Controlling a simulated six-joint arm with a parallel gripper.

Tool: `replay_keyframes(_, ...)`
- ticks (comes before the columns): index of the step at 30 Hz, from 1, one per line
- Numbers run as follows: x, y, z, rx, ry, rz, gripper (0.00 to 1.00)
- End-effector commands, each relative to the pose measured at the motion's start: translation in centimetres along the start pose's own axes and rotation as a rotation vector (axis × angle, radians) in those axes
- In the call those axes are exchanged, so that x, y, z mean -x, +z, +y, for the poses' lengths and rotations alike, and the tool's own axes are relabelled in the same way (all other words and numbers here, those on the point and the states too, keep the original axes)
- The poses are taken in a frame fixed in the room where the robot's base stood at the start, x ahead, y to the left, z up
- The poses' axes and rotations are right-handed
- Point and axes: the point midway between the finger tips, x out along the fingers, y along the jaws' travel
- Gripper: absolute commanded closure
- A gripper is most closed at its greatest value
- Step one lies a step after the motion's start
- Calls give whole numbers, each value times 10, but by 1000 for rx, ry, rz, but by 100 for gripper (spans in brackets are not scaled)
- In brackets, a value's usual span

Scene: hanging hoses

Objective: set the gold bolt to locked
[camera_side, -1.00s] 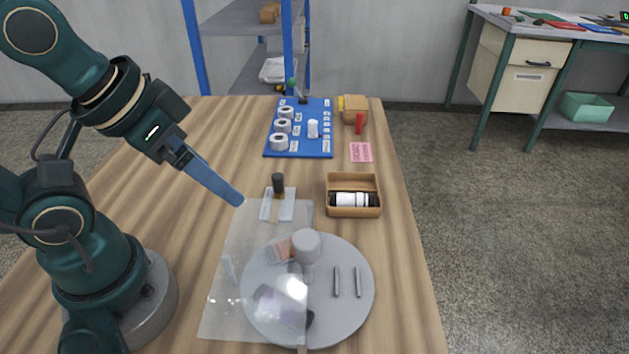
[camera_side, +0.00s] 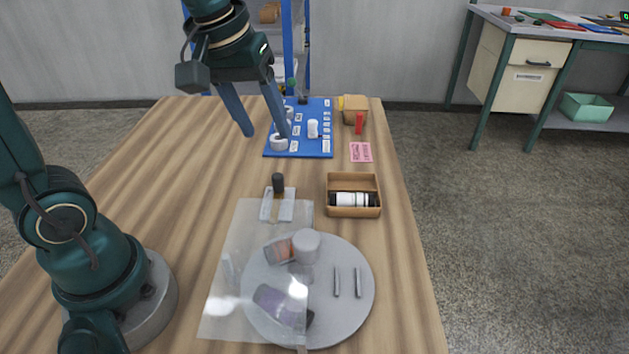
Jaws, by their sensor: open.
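I cannot make out a gold bolt for certain in this view. A blue board (camera_side: 314,150) lies at the far part of the table, with several round grey-white knobs, a white cylinder (camera_side: 313,128) and small white labels. The labels are too small to read. My gripper (camera_side: 266,134) is open and empty, pointing down. Its right finger overlaps the board's left edge and part of the knobs in the picture; its left finger is over bare wood. I cannot tell its height above the board. A dark upright knob (camera_side: 278,183) stands on a pale plate nearer the camera.
A clear sheet (camera_side: 240,245) partly covers a grey round plate (camera_side: 345,320) carrying several items. A wooden tray (camera_side: 353,182) holds a black-and-white cylinder. A red piece (camera_side: 359,123), brown box (camera_side: 354,110) and pink note (camera_side: 361,152) lie right of the board. The table's left middle is clear.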

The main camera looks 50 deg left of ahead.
Motion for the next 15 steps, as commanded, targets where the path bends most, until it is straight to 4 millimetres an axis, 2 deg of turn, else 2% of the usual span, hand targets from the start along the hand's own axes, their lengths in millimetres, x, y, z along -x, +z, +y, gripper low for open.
replay_keyframes(3, -28, -21, -2, 92, -47, -69, 42)
replay_keyframes(6, -53, -33, -6, 154, -84, -123, 42)
replay_keyframes(12, -95, -40, -18, 212, -140, -214, 42)
replay_keyframes(15, -107, -36, -24, 223, -158, -248, 42)
